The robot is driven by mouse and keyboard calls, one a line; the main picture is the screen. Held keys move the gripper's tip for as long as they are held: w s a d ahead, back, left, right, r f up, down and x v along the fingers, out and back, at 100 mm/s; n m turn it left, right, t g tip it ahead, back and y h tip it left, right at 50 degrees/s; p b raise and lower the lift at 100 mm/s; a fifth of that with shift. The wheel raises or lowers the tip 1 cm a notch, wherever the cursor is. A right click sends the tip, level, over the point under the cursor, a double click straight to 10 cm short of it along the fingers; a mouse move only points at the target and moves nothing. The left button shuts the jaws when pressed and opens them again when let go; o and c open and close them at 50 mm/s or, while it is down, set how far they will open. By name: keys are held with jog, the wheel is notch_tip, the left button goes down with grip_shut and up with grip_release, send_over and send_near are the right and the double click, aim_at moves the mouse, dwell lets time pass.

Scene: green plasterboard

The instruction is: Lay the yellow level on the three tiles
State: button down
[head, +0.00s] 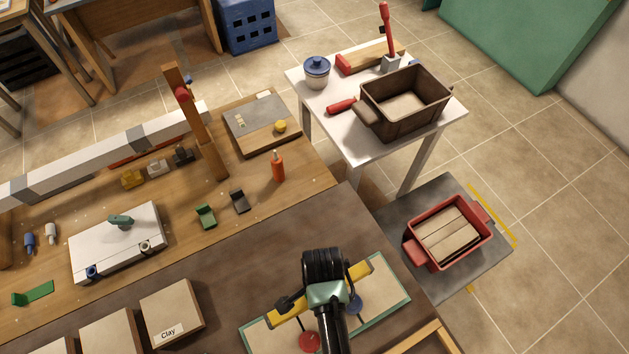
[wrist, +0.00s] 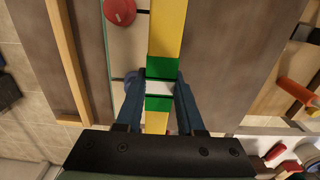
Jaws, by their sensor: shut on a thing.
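The yellow level (head: 361,267) is a long bar held in my gripper (head: 325,292), over a pale green-edged panel (head: 396,284). In the wrist view, the level (wrist: 168,28) runs lengthwise between the two fingers of my gripper (wrist: 160,82), which are shut on its middle, by the green bands and white section. A red disc (head: 309,342) and a blue disc (head: 354,304) show beside the level over the panel. Dark lines cross the panel in the wrist view; I cannot make out three separate tiles. Whether the level touches the panel cannot be told.
A wooden block marked Clay (head: 172,312) stands left of the panel. An orange bottle (head: 278,166) and small green and dark brackets stand behind. A red crate (head: 450,235) and a white table (head: 384,146) with a brown bin (head: 407,104) are at right. Bare dark tabletop lies behind the panel.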

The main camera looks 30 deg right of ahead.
jog(key=shift+s+r, duration=0.1)
jog(key=shift+s, duration=0.1)
jog(key=shift+w+f, duration=0.1)
jog(key=shift+f, duration=0.15)
notch_tip(320, 180, down, 7)
jog(key=b, duration=0.5)
jog(key=shift+f, duration=0.2)
jog(key=shift+f+b, duration=0.35)
dwell(0.5)
jog(key=shift+c, duration=2.2)
grip_release()
notch_tip(320, 180, up, 13)
jog(key=shift+b, duration=0.6)
